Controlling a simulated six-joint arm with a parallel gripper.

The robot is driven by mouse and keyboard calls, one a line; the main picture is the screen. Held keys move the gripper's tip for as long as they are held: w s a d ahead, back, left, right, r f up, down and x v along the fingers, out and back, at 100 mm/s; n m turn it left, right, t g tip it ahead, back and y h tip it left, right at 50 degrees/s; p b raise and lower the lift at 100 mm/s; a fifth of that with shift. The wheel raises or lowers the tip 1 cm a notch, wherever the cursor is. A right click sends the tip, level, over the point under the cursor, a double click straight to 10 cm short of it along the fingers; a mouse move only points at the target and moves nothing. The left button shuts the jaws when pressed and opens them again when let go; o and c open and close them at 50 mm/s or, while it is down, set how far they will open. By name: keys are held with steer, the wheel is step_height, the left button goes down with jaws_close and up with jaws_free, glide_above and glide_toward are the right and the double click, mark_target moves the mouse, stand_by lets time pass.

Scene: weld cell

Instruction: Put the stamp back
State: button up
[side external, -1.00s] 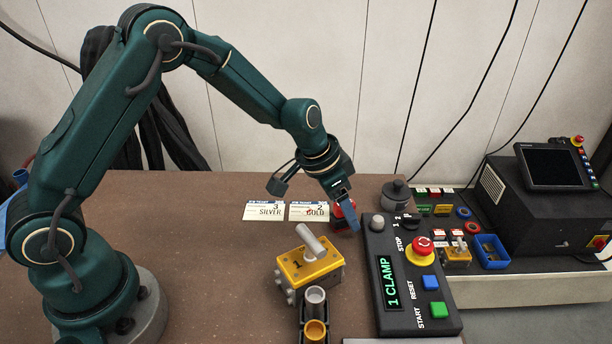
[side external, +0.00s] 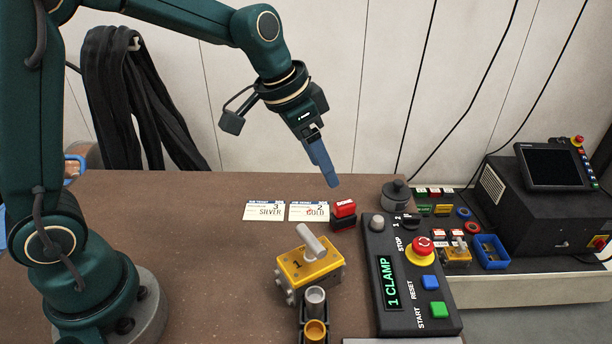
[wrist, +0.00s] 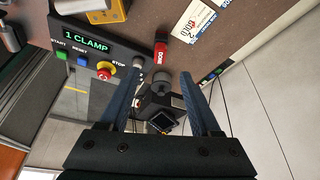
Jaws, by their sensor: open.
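The stamp (side external: 344,208), a red block with a black part beneath it, stands at the back of the table between the GOLD card (side external: 309,211) and the control panel. In the wrist view the red stamp (wrist: 158,56) shows white lettering on its end. I cannot tell whether the black part is its base or a separate holder. My gripper (side external: 334,186) is above the stamp, apart from it, with nothing between its fingers. In the wrist view my gripper (wrist: 160,76) has its two blue fingers spread wide. The GOLD card carries a small red mark.
The SILVER card (side external: 264,211) lies left of the GOLD card. A control panel (side external: 402,300) reading 1 CLAMP stands at right. A dark knobbed pot (side external: 396,194) is behind it. A yellow clamp unit (side external: 310,266) stands in front. The table's left side (side external: 190,270) is clear.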

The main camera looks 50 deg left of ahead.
steer(key=s+a+r+n+y, duration=0.1)
steer(key=s+n, duration=0.1)
steer(key=s, duration=0.7)
steer(key=s+a+r+n+t, duration=0.1)
steer(key=s+a+n, duration=0.1)
steer(key=s, duration=0.7)
steer(key=shift+s+r+y, duration=0.15)
steer(key=shift+s+y, duration=0.05)
steer(key=shift+y, duration=0.2)
steer(key=shift+a, duration=0.1)
